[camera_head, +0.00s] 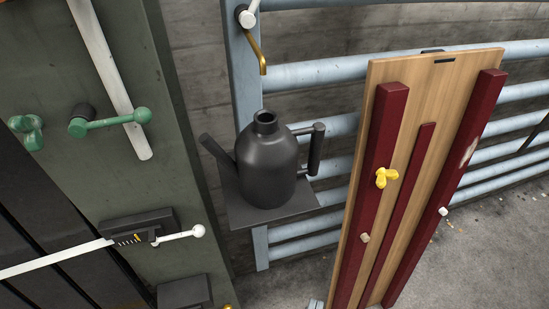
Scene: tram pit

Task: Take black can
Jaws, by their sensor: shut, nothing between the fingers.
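The black can (268,165) stands upright on a small dark shelf (245,214) in the middle of the head view. It has a short neck with an open top, a spout pointing up and to the left, and a handle on its right side. My gripper does not show in this view, so nothing is seen touching the can.
A brass tap (254,48) with a white knob hangs on a blue-grey post above the can. A green cabinet (182,215) with levers stands at left. A wooden board (414,130) with dark red strips and a yellow knob stands at right, before blue-grey rails (300,73).

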